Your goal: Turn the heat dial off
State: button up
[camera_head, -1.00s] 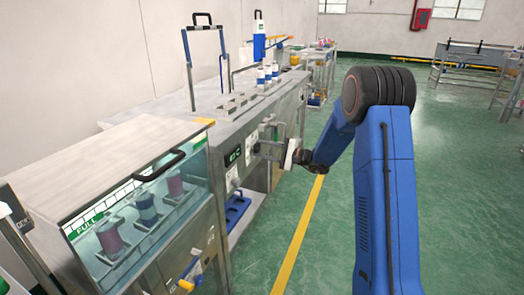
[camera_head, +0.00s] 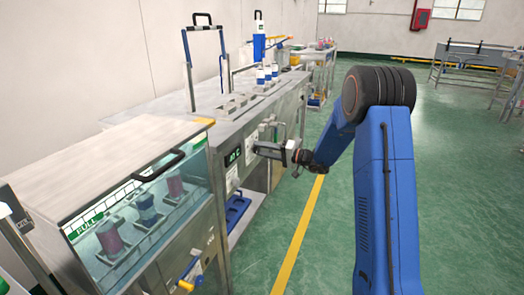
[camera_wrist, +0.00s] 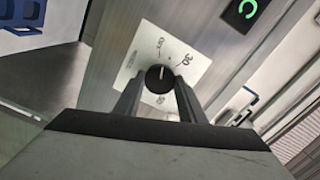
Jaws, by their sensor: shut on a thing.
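The heat dial (camera_wrist: 160,77) is a black round knob on a white label plate (camera_wrist: 150,50) on the machine's steel front. Its white pointer mark points roughly up in the wrist view; the markings around it are small and turned, so I cannot tell which one it points at. My gripper (camera_wrist: 161,88) has one finger on each side of the knob and is shut on it. In the head view my gripper (camera_head: 256,148) reaches the machine's front panel beside the green display, and the dial is hidden there.
A green-lit display (camera_head: 233,156) sits on the panel by my gripper; part shows in the wrist view (camera_wrist: 247,8). A glass-fronted cabinet (camera_head: 130,205) with a black handle stands at front left.

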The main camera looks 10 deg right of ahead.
jog(key=shift+f+n, duration=0.1)
jog(key=shift+n, duration=0.7)
jog(key=o, duration=1)
jog(key=shift+o, duration=0.2)
jog(key=shift+d, duration=0.1)
jog(key=v, duration=1.7)
jog(key=shift+s, duration=0.15)
jog(key=shift+d, duration=0.1)
